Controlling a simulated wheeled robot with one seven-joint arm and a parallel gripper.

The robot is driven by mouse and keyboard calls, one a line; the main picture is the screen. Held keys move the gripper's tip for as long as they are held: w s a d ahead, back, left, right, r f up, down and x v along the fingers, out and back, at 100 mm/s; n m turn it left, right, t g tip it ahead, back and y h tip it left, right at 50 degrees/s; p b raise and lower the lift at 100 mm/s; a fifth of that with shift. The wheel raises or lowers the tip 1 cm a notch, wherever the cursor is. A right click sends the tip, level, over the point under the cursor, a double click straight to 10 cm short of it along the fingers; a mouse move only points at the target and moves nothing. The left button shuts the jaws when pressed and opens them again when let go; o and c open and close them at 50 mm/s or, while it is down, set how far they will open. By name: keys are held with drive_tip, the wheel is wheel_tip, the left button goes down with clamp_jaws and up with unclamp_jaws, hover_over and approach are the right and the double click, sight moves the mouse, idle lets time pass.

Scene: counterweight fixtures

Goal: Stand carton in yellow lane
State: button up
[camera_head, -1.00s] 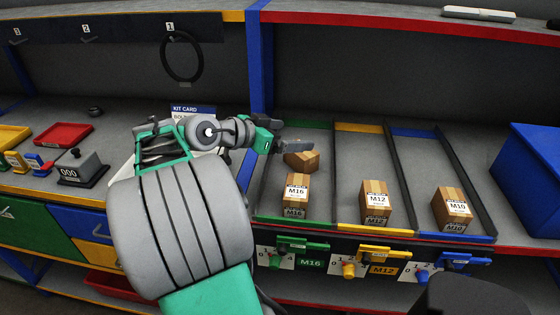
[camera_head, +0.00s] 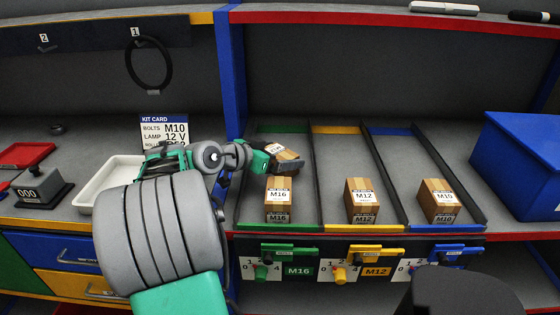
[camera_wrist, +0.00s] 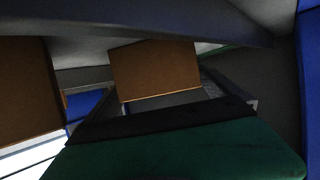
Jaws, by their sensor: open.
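A brown carton with a white label (camera_head: 288,154) sits tilted in the back part of the green lane (camera_head: 292,212), behind an upright M16 carton (camera_head: 278,197). Its label is too small to read. My gripper (camera_head: 280,160) is at this tilted carton, open, with a dark finger in front of its lower side. In the wrist view a brown carton (camera_wrist: 156,72) shows between the upper grey finger and the lower green and black one. Contact cannot be told. The yellow lane (camera_head: 338,160) has one upright M12 carton (camera_head: 361,200) at its front and bare floor behind it.
The blue lane (camera_head: 392,160) holds an upright M10 carton (camera_head: 438,200). Thin dark dividers separate the lanes. A large blue bin (camera_head: 520,165) stands at the right. A white tray (camera_head: 95,188) and kit card (camera_head: 164,130) are at the left.

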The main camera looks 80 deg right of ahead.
drive_tip(key=c, duration=1.6)
drive_tip(key=shift+r, duration=0.1)
drive_tip(key=shift+c, duration=1.1)
drive_tip(key=shift+r, duration=0.1)
